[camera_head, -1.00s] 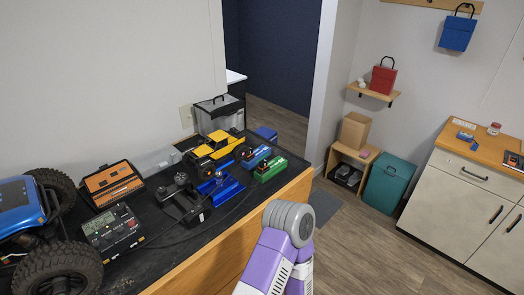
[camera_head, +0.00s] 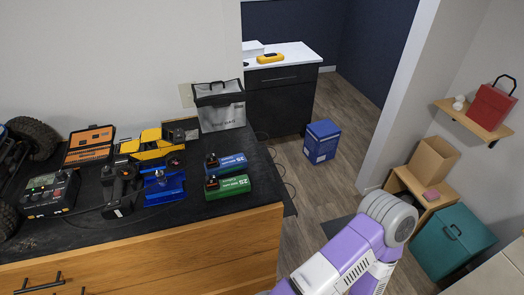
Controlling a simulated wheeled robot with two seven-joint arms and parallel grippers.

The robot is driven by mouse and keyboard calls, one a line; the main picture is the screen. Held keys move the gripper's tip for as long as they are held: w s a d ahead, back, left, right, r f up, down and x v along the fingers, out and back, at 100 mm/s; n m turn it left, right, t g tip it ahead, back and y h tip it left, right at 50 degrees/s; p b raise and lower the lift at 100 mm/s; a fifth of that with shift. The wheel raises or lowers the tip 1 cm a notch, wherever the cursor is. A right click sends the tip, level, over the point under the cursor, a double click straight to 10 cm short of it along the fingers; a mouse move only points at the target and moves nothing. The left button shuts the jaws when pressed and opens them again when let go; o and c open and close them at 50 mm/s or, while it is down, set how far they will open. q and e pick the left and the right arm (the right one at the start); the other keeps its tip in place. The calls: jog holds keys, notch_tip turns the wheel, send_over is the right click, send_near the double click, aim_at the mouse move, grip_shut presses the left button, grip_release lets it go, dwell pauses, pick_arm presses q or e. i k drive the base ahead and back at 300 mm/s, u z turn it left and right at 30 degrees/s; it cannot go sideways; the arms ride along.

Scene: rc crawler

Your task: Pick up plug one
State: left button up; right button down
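No part is clearly marked as plug one, and I cannot tell which one it is. On the black-topped bench, a green battery pack (camera_head: 228,187) lies near the right front edge with a small dark and red connector on top. A blue battery pack (camera_head: 226,163) lies just behind it with a similar connector. A charger (camera_head: 51,193) with a lit screen sits at the left, with a cable leading right. A blue stand (camera_head: 164,188) is between the charger and the packs. My purple and grey arm shows at the lower right; neither gripper is in view.

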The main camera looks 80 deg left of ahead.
aim_at(212, 160)
jog(key=i, duration=1)
jog(key=u, duration=2.2)
